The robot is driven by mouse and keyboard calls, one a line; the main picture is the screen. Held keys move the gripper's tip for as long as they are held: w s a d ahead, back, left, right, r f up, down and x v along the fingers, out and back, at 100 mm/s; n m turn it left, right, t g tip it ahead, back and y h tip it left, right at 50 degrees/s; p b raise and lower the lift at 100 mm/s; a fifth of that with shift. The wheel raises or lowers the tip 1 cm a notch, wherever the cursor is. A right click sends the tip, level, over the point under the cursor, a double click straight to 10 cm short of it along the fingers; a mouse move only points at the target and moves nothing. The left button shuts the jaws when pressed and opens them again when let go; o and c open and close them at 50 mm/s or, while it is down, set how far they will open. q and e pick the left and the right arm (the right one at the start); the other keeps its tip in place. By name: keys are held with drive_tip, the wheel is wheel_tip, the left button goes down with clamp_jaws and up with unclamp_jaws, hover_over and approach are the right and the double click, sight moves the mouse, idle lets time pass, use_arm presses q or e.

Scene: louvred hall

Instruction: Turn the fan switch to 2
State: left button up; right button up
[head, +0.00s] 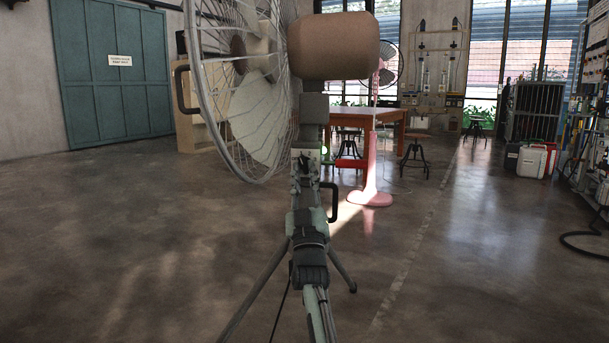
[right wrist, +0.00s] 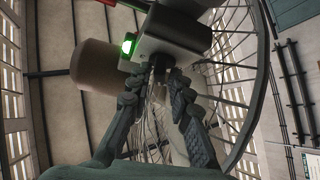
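The large fan stands close in front of me, with its wire cage (head: 232,95) at left and its brown rounded motor housing (head: 333,46) beside it. A dark control box (head: 313,108) hangs under the motor and also shows in the right wrist view (right wrist: 178,28). A green light (right wrist: 127,46) glows on the box. My right gripper (right wrist: 160,72) reaches up to the underside of the box, its fingertips close together around a small dark switch knob. In the head view my right gripper (head: 306,160) hides the knob, so its setting cannot be read. My left gripper is out of view.
The fan's tripod legs (head: 257,292) spread on the floor. Behind are a pink fan (head: 370,197), a wooden table (head: 388,118) and stools (head: 417,150). The floor at left is clear.

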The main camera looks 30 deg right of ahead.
drive_tip(key=shift+r, duration=0.1)
wheel_tip(320, 180, up, 10)
drive_tip(key=shift+f, duration=0.1)
drive_tip(key=shift+o, duration=0.5)
